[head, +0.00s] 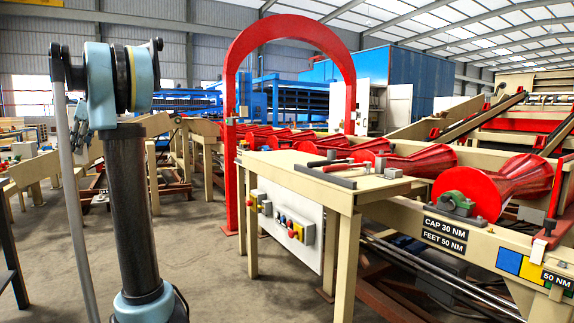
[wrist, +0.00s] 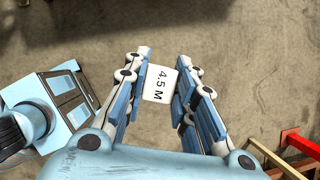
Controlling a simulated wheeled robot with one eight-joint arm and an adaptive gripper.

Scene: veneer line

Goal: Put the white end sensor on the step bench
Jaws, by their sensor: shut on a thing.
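My gripper (wrist: 166,64) is shut on a small white block marked "4.5 M", which I take to be the white end sensor (wrist: 160,84). The block sits between both finger pads, above bare concrete floor. In the head view my arm stands at the left, and the held block cannot be made out there. A cream bench (head: 300,172), likely the step bench, stands at centre right, well apart from my arm. Dark tools lie on its top, and a small pale item (head: 393,173) sits near its right corner.
A red arch (head: 230,130) stands behind the bench. A conveyor with red rollers (head: 500,190) runs along the right, with torque labels on its beam. A control box (head: 298,229) sticks out from the bench's front panel. Red and yellow bars (wrist: 297,143) show at the wrist view's lower right. Open floor lies before the bench.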

